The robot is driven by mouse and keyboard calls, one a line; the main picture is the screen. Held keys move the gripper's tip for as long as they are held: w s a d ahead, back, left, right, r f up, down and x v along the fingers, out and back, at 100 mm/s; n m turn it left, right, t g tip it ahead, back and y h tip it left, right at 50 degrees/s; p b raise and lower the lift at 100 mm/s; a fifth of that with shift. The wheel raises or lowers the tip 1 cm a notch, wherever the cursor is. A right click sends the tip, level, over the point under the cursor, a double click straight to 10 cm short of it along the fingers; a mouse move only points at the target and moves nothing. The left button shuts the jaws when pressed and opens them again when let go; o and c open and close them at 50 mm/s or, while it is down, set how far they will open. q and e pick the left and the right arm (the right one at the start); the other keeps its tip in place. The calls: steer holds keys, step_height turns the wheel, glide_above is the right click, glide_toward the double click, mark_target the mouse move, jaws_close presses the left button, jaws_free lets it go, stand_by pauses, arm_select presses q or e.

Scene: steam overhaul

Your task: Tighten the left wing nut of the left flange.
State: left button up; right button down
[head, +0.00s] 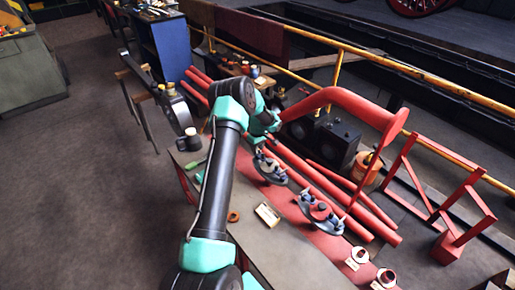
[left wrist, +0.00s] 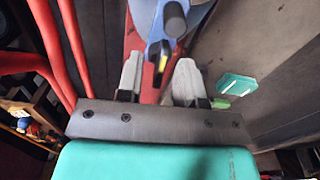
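The left flange (head: 271,172) lies on the red-topped table, with blue wing nuts on it. My left gripper (head: 262,150) is directly above it, its fingers mostly hidden in the head view. In the left wrist view my left gripper (left wrist: 158,82) is open, its two pale fingers apart. A blue wing nut (left wrist: 157,52) with a yellow mark lies in line with the gap between the fingers. A grey round stud end (left wrist: 174,17) shows beyond it. I cannot tell whether the fingers touch the nut. My right gripper is not in view.
A second flange (head: 321,214) with blue wing nuts lies to the right. A large bent red pipe (head: 340,97) arches above the table, and straight red pipes (head: 340,190) lie behind. A small pale box (head: 267,214) and an orange ring (head: 233,216) lie in front.

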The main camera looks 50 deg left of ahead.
arm_select(q)
steer(key=shift+c, duration=0.3)
jaws_close()
steer(key=shift+m, duration=0.4)
steer(key=m, duration=0.8)
steer(key=shift+m, duration=0.3)
steer(key=m, duration=0.4)
steer(key=shift+m, duration=0.3)
steer(key=m, duration=0.4)
steer(key=shift+m, duration=0.4)
